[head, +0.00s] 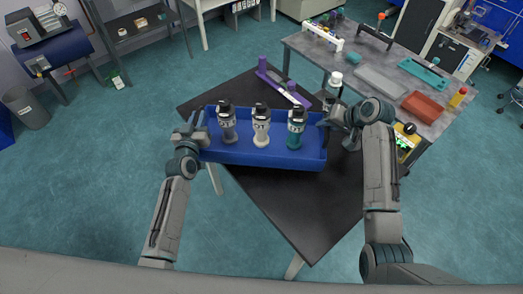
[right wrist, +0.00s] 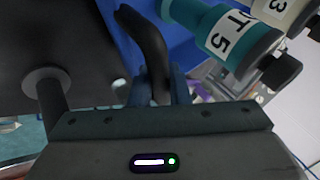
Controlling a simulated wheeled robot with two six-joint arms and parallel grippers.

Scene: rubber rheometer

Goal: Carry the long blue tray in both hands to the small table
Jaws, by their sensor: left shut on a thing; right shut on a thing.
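The long blue tray (head: 262,157) is in the middle of the head view, level and over the dark-topped table (head: 300,205). Whether it touches the tabletop I cannot tell. Three bottles stand in it: grey (head: 227,125), cream (head: 261,132) and teal (head: 296,132). My left gripper (head: 198,133) is shut on the tray's left end. My right gripper (head: 328,126) is shut on its right end. In the right wrist view its fingers (right wrist: 160,88) close on a dark curved handle (right wrist: 152,45), beside the teal bottle (right wrist: 222,38).
A purple stand (head: 272,78) and a white-capped bottle (head: 334,84) are behind the tray. A grey workbench (head: 440,118) with a red tray (head: 423,106) stands at the right. A bin (head: 27,110) stands far left.

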